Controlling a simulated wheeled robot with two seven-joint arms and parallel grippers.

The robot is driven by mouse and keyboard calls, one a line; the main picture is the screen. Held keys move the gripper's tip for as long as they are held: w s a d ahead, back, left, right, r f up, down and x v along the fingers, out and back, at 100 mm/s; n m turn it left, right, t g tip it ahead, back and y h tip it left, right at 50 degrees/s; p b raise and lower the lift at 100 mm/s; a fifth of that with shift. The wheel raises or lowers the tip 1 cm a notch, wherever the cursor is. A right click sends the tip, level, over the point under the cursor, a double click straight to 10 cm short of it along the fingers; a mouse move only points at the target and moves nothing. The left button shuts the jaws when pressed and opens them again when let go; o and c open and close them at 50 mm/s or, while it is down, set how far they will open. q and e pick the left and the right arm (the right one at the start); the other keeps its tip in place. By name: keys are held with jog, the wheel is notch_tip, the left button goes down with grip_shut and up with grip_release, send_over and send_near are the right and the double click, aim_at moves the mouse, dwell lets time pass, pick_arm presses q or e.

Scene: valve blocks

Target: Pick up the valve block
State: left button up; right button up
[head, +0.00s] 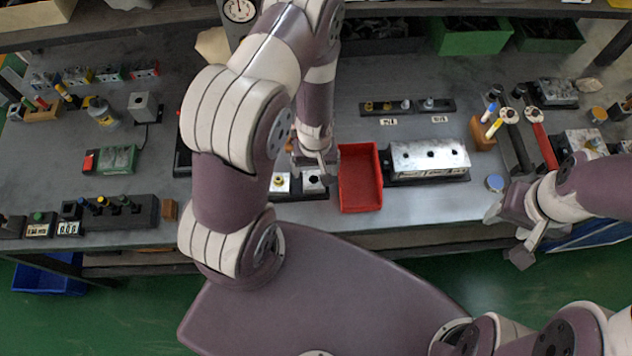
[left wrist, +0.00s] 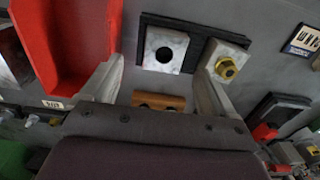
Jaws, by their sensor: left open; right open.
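Two silver valve blocks sit side by side on a dark base at the table's front. One has a round dark hole (head: 314,181); the other has a brass fitting (head: 279,183). In the left wrist view, the holed block (left wrist: 164,51) appears between and beyond the fingertips, and the brass-fitted block (left wrist: 226,63) is just right of the right finger. My left gripper (head: 316,166) is open and empty above the holed block; contact cannot be seen. It also shows in the left wrist view (left wrist: 160,76). My right gripper (head: 507,236) is open and empty off the front right edge.
A red tray (head: 360,178) stands immediately right of the blocks. A long silver block (head: 428,157) lies farther right. Tools with red and dark handles (head: 543,143) lie at the right. A wooden piece (left wrist: 158,101) shows near the left fingers.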

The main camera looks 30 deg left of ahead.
aim_at(314, 182)
pick_arm(q)
jog(key=f, duration=0.4)
jog(key=shift+s+a+f, duration=0.15)
jog(key=shift+s, duration=0.2)
jog(key=shift+a+f, duration=0.1)
jog(key=shift+f, duration=0.05)
jog(key=shift+w, duration=0.1)
jog(key=shift+c, duration=0.3)
jog(key=shift+d, duration=0.2)
jog(key=c, duration=1.3)
jog(key=shift+a, duration=0.15)
jog(key=shift+c, duration=0.2)
pick_arm(e)
jog(key=shift+s+a+f, duration=0.2)
jog(key=shift+s, duration=0.05)
